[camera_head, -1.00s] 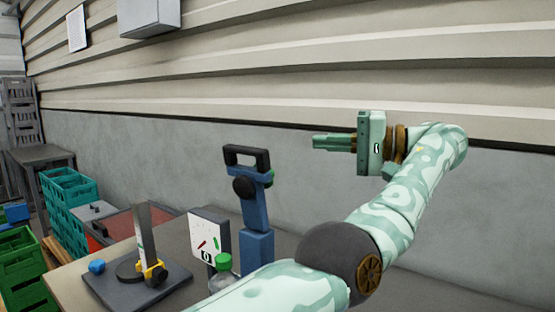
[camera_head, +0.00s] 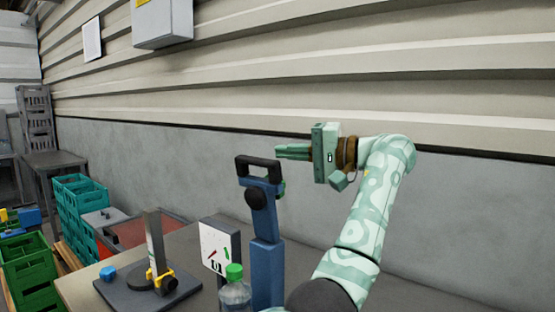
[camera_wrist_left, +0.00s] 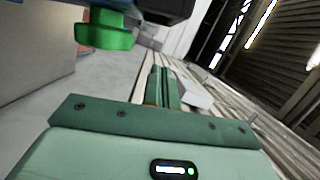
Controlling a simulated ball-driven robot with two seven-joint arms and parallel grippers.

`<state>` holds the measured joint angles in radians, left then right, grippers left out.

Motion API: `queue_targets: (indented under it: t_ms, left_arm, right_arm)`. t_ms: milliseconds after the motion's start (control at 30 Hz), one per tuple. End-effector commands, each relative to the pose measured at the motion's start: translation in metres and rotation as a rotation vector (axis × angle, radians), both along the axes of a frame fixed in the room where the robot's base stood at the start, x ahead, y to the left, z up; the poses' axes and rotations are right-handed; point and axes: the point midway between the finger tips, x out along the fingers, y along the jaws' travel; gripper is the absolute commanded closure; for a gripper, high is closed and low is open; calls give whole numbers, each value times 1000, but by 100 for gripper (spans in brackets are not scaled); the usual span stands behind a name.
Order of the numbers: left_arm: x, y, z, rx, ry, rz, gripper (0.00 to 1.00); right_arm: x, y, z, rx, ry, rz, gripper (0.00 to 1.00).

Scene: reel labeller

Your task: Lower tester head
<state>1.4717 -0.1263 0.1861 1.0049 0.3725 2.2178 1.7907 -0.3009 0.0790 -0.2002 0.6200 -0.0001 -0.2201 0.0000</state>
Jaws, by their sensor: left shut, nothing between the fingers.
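The tester is a blue upright (camera_head: 267,270) on the table with a blue head (camera_head: 263,198). The head carries a black loop handle (camera_head: 259,161) on top, a black knob (camera_head: 255,198) on its face and a green knob on its far side, which shows large in the left wrist view (camera_wrist_left: 103,30). My left gripper (camera_head: 279,152) is shut and empty. Its fingers point left, and their tips appear just right of the handle; I cannot tell the depth between them. The shut fingers also show in the left wrist view (camera_wrist_left: 163,75). My right gripper is out of view.
A white dial panel (camera_head: 215,246) and a green-capped bottle (camera_head: 235,290) stand beside the upright. A dark stand (camera_head: 150,290) with a yellow clamp (camera_head: 160,278) is left on the table (camera_head: 85,290). Crates (camera_head: 80,205) stand further left. A grey wall (camera_head: 160,160) is behind.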

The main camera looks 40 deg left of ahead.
Motion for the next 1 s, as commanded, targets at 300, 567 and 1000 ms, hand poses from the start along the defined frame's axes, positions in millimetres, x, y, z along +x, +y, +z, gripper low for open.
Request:
queue_targets:
  t_ms: [300,567,1000]
  left_arm:
    - [-34,-4,-7,0,-1,-1,100]
    - [-39,-4,-7,0,1,0,100]
    - [-40,3,-9,5,-34,2,100]
  right_arm:
    - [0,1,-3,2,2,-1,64]
    - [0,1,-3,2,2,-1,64]
    - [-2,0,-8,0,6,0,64]
